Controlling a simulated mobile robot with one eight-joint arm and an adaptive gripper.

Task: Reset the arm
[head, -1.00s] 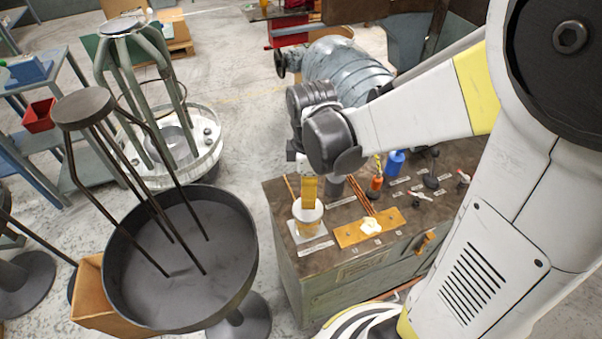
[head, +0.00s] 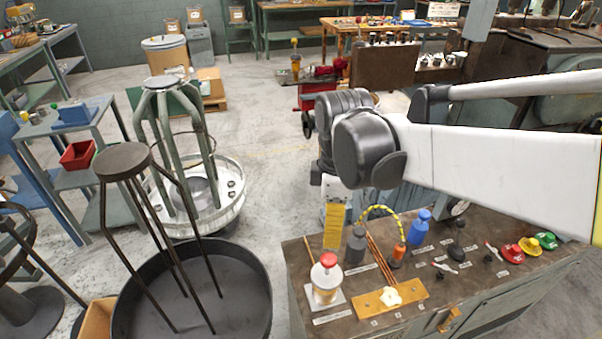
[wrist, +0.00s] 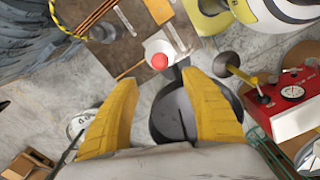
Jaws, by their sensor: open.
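My gripper (head: 335,222) points down over the left part of the bench top, with yellow fingers. In the wrist view my gripper (wrist: 165,115) has its two yellow fingers spread wide with nothing between them. Below it on the bench stands a small white and amber container with a red cap (head: 327,277) on a pale square plate. The red cap also shows in the wrist view (wrist: 160,61), beyond the fingertips. My arm reaches in from the right in the head view.
The bench (head: 300,262) holds a grey bottle (head: 356,245), a blue bottle (head: 420,227), copper rods (head: 381,262), a wooden board (head: 370,302) and red and yellow items at right. A large dark round pan (head: 240,290) with a tall-legged stand (head: 123,160) is left of the bench. Open floor lies behind.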

